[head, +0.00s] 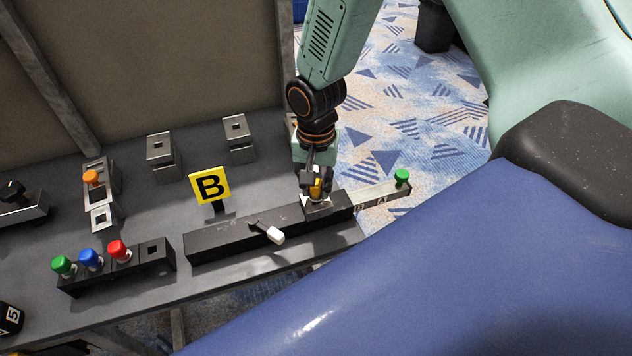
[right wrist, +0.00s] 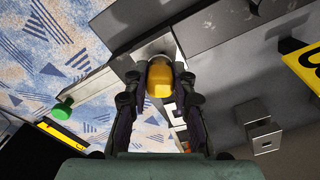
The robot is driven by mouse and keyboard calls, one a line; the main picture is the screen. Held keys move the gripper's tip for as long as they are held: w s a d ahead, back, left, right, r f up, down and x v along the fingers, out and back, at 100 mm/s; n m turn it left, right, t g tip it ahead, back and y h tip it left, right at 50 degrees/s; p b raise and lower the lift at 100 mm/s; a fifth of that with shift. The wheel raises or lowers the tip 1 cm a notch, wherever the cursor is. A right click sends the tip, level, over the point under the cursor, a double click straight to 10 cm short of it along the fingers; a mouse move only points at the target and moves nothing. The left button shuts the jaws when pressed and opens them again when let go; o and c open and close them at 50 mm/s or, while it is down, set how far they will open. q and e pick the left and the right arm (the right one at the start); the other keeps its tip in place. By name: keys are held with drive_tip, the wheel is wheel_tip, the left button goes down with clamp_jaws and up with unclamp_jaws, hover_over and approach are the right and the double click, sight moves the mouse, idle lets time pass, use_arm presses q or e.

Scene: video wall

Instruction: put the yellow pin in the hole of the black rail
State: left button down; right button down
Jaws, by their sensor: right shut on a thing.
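My right gripper (head: 316,184) is shut on the yellow pin (head: 317,190), at the right part of a long black block (head: 225,238). In the right wrist view, the yellow pin (right wrist: 160,80) sits between the two fingers of my right gripper (right wrist: 160,90). Its lower end is hidden, so I cannot tell whether it is inside the block's metal-topped part or above it. A short black rail (head: 165,265) at the front left holds green, blue and red pins; its right-hand square hole (head: 153,249) is empty. My left gripper is not in view.
A white-tipped lever (head: 270,234) lies on the long block, with a yellow B sign (head: 210,187) behind it. A grey slide with a green knob (head: 401,176) extends right past the table edge. Metal brackets (head: 239,138) stand at the back.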

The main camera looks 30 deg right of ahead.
drive_tip(key=shift+f, duration=0.4)
drive_tip(key=c, duration=1)
unclamp_jaws()
drive_tip(key=shift+c, duration=0.2)
drive_tip(key=o, duration=0.5)
drive_tip(key=shift+r+p, duration=3.45)
drive_tip(key=shift+r, duration=0.1)
